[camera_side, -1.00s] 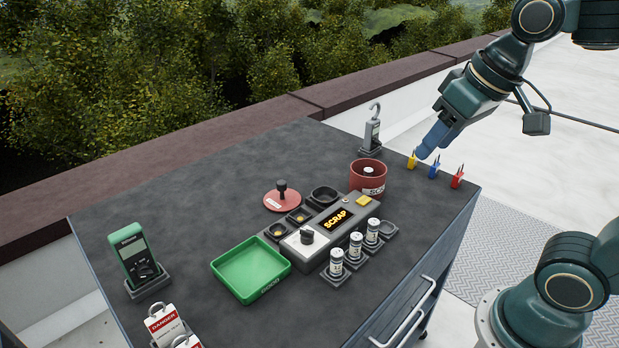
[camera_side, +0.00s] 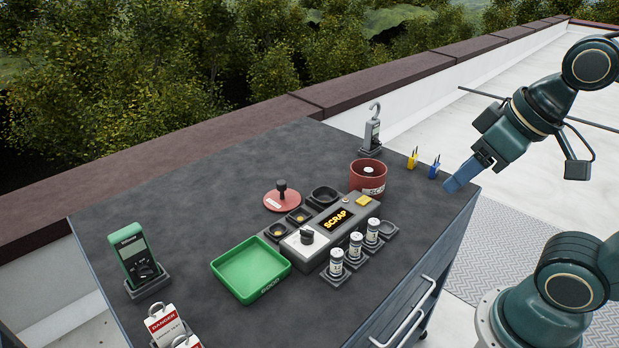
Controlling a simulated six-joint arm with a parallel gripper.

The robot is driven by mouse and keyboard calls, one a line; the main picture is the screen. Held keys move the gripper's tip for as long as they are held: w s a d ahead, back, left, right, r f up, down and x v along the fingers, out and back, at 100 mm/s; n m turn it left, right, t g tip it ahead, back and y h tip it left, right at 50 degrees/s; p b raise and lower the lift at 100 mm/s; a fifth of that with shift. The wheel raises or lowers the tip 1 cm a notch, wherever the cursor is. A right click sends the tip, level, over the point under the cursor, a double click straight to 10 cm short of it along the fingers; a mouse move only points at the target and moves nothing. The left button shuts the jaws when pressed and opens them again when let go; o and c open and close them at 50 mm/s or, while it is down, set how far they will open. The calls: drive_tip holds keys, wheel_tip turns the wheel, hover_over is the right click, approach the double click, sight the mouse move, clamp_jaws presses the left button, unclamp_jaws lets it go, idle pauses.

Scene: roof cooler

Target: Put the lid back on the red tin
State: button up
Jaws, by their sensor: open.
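The red tin (camera_side: 374,188) stands open near the back right of the dark bench, with a small pale object inside it. Its round red lid (camera_side: 273,202), with a black knob on top, lies flat on the bench to the left of the tin, apart from it. My gripper (camera_side: 449,190) is at the right edge of the bench, well to the right of the tin and lid. It is open; its blue fingers point down and left. The red clip seen earlier at this edge is hidden or gone from view.
Yellow (camera_side: 413,160) and blue (camera_side: 433,171) clips stand right of the tin. A hooked meter (camera_side: 372,135) stands behind.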

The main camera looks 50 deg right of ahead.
drive_tip(key=w+r+n, duration=0.3)
drive_tip(key=w, duration=0.8)
drive_tip(key=n+g+y, duration=0.2)
drive_tip(key=n+y, duration=0.1)
drive_tip(key=n, duration=0.3)
hover_over(282, 182)
drive_tip(key=s+d, duration=0.3)
wheel_tip(282, 182, down, 15)
drive_tip(key=shift+f, duration=0.15)
drive_tip(key=shift+s+x, duration=0.2)
drive_tip(key=shift+x, duration=4.1)
drive_tip(key=shift+f, duration=0.15)
drive_tip(key=shift+x, duration=2.45)
